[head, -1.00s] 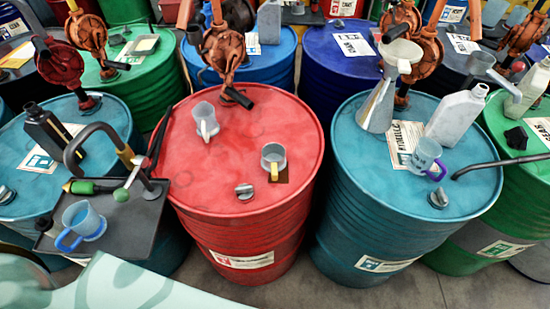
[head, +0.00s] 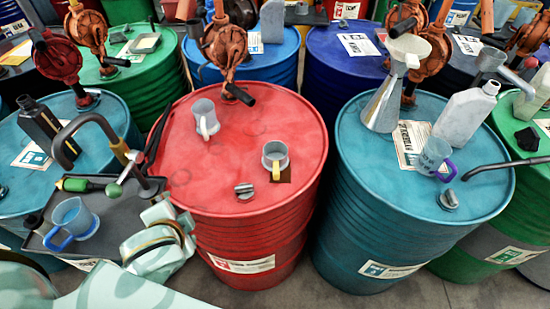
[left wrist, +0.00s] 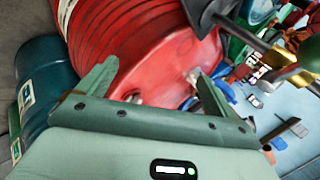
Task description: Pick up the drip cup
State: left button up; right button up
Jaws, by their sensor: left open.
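Several grey cups are in the head view, and I cannot tell which is the drip cup. On the red drum (head: 240,175) stand a cup with a cream handle (head: 204,118) and a cup with a yellow handle (head: 275,156), the latter on a small brown patch. A cup with a blue handle (head: 72,218) stands on the dark tray at left. A cup with a purple handle (head: 434,156) stands on the right teal drum. My right gripper is not in view.
A bent pipe (head: 88,118) rises beside the dark tray (head: 105,235). A funnel (head: 382,102) and a pale bottle (head: 465,115) stand on the right teal drum (head: 395,225). A cap (head: 244,191) lies near the red drum's front rim. Orange pumps (head: 226,50) stand behind.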

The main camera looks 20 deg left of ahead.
pick_arm(q)
jog(key=w+d+r+m+t+h, duration=0.2)
jog(key=w+d+m+t, duration=0.2)
jog(key=w+d+m, duration=0.7)
jog(key=m+t+h, duration=0.2)
jog(key=m+t, duration=0.1)
jog(key=m, duration=1.3)
send_near(273, 158)
jog(key=shift+g, duration=0.3)
jog(key=b+x, duration=0.1)
jog(key=x, duration=0.1)
jog(key=r+b+x, duration=0.1)
jog(key=b+x, duration=0.1)
jog(key=x, duration=0.1)
jog(key=shift+w+d+f, duration=0.15)
jog(key=shift+w+d, duration=0.05)
jog(key=shift+w, duration=0.2)
jog(key=b+x, duration=0.1)
jog(key=x, duration=0.1)
jog(key=b+x, duration=0.1)
jog(key=x, duration=0.1)
jog(key=shift+w+a+f, duration=0.1)
jog(key=shift+a+f, duration=0.1)
jog(key=shift+f, duration=0.25)
jog(key=shift+w+f, duration=0.1)
jog(key=shift+w, duration=0.25)
jog(key=shift+c, duration=0.9)
jog(key=c, duration=0.9)
